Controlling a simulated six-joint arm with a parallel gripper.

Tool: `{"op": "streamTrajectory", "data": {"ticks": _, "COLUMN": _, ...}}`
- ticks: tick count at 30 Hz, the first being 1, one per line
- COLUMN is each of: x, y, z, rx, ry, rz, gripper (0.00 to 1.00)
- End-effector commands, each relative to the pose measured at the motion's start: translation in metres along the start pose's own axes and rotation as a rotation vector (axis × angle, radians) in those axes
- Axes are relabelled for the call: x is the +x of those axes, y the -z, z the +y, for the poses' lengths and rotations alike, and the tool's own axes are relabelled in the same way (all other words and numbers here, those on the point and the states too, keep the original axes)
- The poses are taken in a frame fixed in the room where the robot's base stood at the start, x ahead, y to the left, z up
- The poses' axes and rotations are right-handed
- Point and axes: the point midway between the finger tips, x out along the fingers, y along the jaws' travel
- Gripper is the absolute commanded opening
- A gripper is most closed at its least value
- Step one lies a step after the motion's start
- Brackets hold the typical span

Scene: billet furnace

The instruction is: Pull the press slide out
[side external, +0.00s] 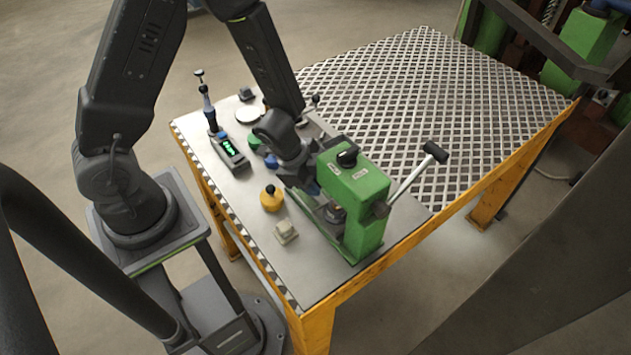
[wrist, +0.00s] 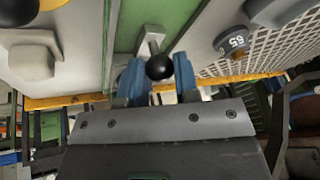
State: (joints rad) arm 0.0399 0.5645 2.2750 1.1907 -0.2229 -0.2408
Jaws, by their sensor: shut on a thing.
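The green press (side external: 357,200) stands upright at the table's front edge, with a lever on its right side. My gripper (side external: 308,186) is low at the press's left side, largely hidden by my wrist in the side view. In the wrist view, the blue fingers of my gripper (wrist: 157,82) are on either side of a black ball knob (wrist: 159,67) on a pale metal stem. The gripper is shut on this slide knob. The slide (wrist: 152,42) runs away from the knob beside a green rail; its inner part is hidden.
The press lever (side external: 410,178) sticks out to the right. A yellow knobbed piece (side external: 271,200) and a pale block (side external: 286,231) sit left of the press. A meter with a green display (side external: 231,151) stands further back. The perforated tabletop (side external: 430,100) behind is clear.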

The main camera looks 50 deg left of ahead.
Motion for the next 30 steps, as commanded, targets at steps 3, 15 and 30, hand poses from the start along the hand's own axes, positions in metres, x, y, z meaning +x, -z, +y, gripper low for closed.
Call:
{"op": "streamTrajectory", "data": {"ticks": 3, "x": -0.005, "y": -0.018, "z": -0.014, "rx": -0.006, "ry": 0.005, "rz": -0.001, "gripper": 0.00}}
{"op": "streamTrajectory", "data": {"ticks": 15, "x": -0.022, "y": -0.083, "z": -0.057, "rx": -0.004, "ry": 0.004, "rz": 0.000, "gripper": 0.00}}
{"op": "streamTrajectory", "data": {"ticks": 30, "x": -0.024, "y": -0.089, "z": -0.061, "rx": -0.003, "ry": 0.006, "rz": -0.005, "gripper": 0.40}}
